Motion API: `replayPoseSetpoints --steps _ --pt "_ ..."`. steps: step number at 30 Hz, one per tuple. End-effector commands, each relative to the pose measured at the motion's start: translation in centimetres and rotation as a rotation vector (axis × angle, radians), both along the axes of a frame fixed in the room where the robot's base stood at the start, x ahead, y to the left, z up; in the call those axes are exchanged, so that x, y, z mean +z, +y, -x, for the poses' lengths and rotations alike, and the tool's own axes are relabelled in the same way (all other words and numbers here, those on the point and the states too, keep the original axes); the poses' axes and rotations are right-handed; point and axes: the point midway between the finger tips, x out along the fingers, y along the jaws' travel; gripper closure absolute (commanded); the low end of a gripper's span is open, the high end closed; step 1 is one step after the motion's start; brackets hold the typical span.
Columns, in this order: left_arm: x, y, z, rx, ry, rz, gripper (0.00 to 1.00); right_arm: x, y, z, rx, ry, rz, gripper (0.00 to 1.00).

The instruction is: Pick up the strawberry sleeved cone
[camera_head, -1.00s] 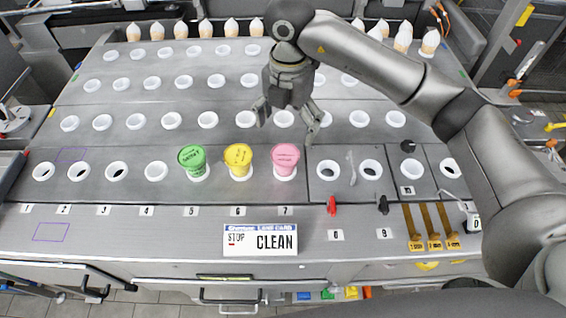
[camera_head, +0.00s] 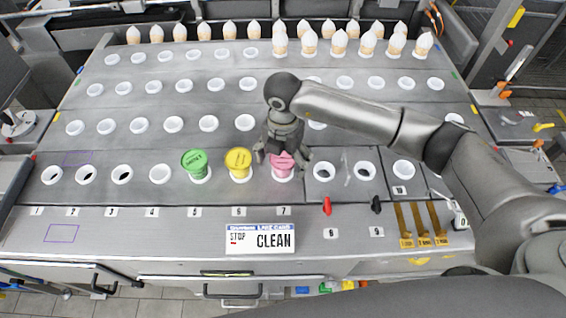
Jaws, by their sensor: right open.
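The pink sleeved cone (camera_head: 282,172), which I take as the strawberry one, stands in the white ring holder above label 7. My right gripper (camera_head: 283,157) is right over it, pointing down, with its fingers open on either side of the cone's top. The gripper hides part of the cone's lid, and I cannot tell whether the fingers touch it. A yellow cone (camera_head: 239,163) stands just left of it above label 6, and a green cone (camera_head: 196,165) above label 5. My left gripper is not in view.
Empty white ring holders (camera_head: 160,173) fill several rows of the grey counter (camera_head: 110,222). White-topped cones (camera_head: 339,42) line the back. A CLEAN sign (camera_head: 260,239) is at the front, with red (camera_head: 327,206) and black (camera_head: 376,204) handles to its right.

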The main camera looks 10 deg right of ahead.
Motion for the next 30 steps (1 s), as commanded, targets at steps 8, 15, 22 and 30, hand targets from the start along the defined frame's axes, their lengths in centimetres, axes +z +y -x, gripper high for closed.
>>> replayPoseSetpoints --steps 8,15,22,30 --pt "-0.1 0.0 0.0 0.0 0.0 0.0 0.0 0.0 0.0 0.0 0.0 0.0 0.0 0.26" --pt "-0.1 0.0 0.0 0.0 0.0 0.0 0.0 0.0 0.0 0.0 0.0 0.0 0.0 0.57" --pt "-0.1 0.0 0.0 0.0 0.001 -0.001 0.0 0.1 0.0 0.0 0.0 -0.001 -0.001 0.66" --pt "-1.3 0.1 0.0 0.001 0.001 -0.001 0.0 2.5 0.0 -0.2 0.001 -0.007 -0.002 0.66"
